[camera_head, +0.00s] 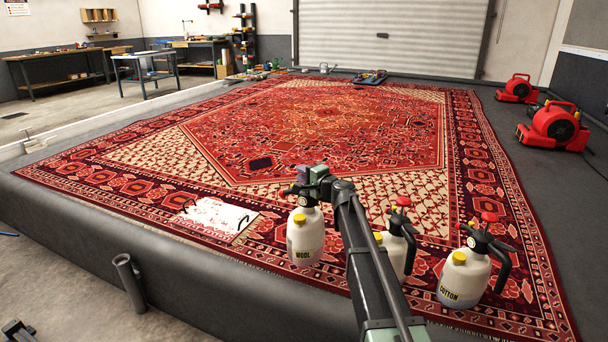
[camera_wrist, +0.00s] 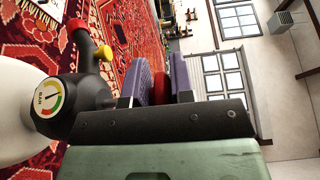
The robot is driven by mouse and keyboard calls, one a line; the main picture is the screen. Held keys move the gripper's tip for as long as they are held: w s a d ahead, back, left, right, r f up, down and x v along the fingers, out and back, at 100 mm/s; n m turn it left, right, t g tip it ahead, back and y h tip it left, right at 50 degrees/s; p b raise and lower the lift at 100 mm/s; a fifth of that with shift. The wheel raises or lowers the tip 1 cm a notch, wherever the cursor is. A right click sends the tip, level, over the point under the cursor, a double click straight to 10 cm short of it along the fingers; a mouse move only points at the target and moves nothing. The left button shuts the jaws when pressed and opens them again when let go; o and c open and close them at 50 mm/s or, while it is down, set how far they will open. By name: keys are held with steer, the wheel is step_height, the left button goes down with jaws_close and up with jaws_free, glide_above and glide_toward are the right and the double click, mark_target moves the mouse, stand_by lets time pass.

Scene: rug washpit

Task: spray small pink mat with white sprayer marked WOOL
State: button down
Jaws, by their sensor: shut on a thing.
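The white sprayer marked WOOL (camera_head: 305,238) hangs upright from my gripper (camera_head: 308,188), above the big rug, with a yellow cap on its side. In the wrist view its white body (camera_wrist: 18,112), dark head with a round gauge, red knob and yellow nozzle show at left. My gripper's purple fingers (camera_wrist: 163,84) are shut, with something red between them; the sprayer's grip is largely hidden. No plainly pink mat shows.
Right of my arm stand a second white sprayer (camera_head: 396,246), label hidden, and a sprayer marked COTTON (camera_head: 464,278). The large red rug (camera_head: 330,130) fills the pit. Red blowers (camera_head: 555,127) stand at right. A dark padded edge (camera_head: 110,225) runs along the left front.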

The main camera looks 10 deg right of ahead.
mark_target(303, 191)
steer(key=shift+f+b, duration=2.2)
steer(key=shift+f, duration=0.15)
steer(key=shift+f+b, duration=0.6)
steer(key=c, duration=0.9)
jaws_free()
steer(key=shift+r, duration=0.1)
